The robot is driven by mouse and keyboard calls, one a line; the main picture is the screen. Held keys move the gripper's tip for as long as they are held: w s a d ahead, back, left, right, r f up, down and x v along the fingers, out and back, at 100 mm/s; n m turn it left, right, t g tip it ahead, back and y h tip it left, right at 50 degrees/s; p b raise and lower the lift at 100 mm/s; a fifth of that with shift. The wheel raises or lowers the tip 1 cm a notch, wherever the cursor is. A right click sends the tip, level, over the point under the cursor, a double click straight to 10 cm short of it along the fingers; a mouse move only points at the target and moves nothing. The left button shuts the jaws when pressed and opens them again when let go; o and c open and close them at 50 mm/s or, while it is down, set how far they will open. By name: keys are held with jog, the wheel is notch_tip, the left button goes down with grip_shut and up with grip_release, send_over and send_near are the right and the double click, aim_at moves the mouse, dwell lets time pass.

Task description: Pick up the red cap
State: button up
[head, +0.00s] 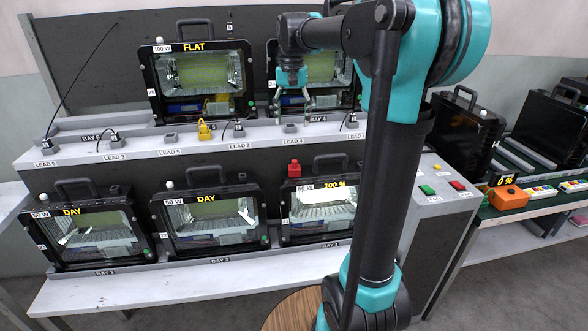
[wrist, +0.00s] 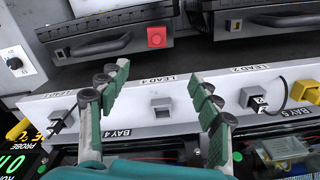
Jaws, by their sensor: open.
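The red cap (head: 294,167) sits on the top left edge of the lower-row floodlight at BAY 1 (head: 318,222), whose display reads 100 %. In the wrist view the red cap (wrist: 157,37) is near the top middle, beyond the fingertips and beside a black carry handle. My gripper (head: 292,117) is up at the LEAD 4 shelf, in front of the BAY 4 floodlight and above the cap in the head view. In the wrist view my gripper (wrist: 160,76) has its fingers spread wide with nothing held between them. The cap is clear of both fingers.
A grey LEAD 4 socket (wrist: 161,106) shows between my fingers on the shelf. A yellow plug (head: 204,130) and black leads stand along this shelf. DAY floodlights (head: 211,222) fill the left lower bays. A console with green and red buttons (head: 427,190) is at right.

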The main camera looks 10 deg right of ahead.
send_near(294, 160)
jog(key=f, duration=0.2)
jog(key=w+f, duration=0.1)
jog(key=f, duration=0.2)
jog(key=shift+w+a+f, duration=0.1)
jog(key=shift+w+f, duration=0.05)
jog(key=shift+f, duration=0.1)
jog(key=shift+s+d+f, duration=0.1)
jog(key=shift+s+f, duration=0.1)
jog(key=shift+f, duration=0.7)
jog(key=shift+s+d+f, duration=0.1)
jog(key=shift+s+f, duration=0.15)
jog(key=shift+f, duration=0.7)
jog(key=shift+s+f, duration=0.2)
jog(key=shift+f, duration=0.7)
jog(key=shift+c, duration=0.4)
jog(key=c, duration=1.3)
jog(key=shift+r, duration=0.1)
